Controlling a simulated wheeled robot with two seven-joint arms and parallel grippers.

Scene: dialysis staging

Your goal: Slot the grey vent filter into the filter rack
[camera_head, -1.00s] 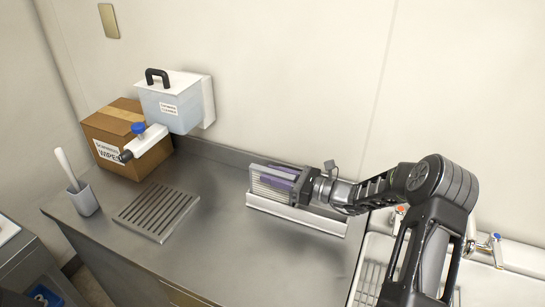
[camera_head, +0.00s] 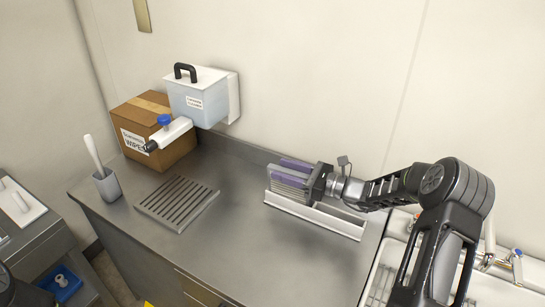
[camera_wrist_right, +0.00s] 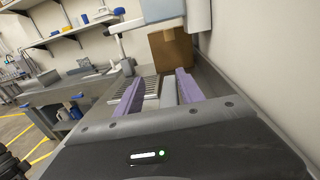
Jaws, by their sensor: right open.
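My right gripper (camera_head: 283,173) is open over the left part of a low white trough on the counter. My left gripper is not in view.
A cardboard wipes box (camera_head: 158,140) and a wall-mounted tank (camera_head: 198,100) with a blue-knobbed tap stand at the back left. A grey cup (camera_head: 107,186) holds a white handle. The counter's front middle (camera_head: 250,255) is clear.

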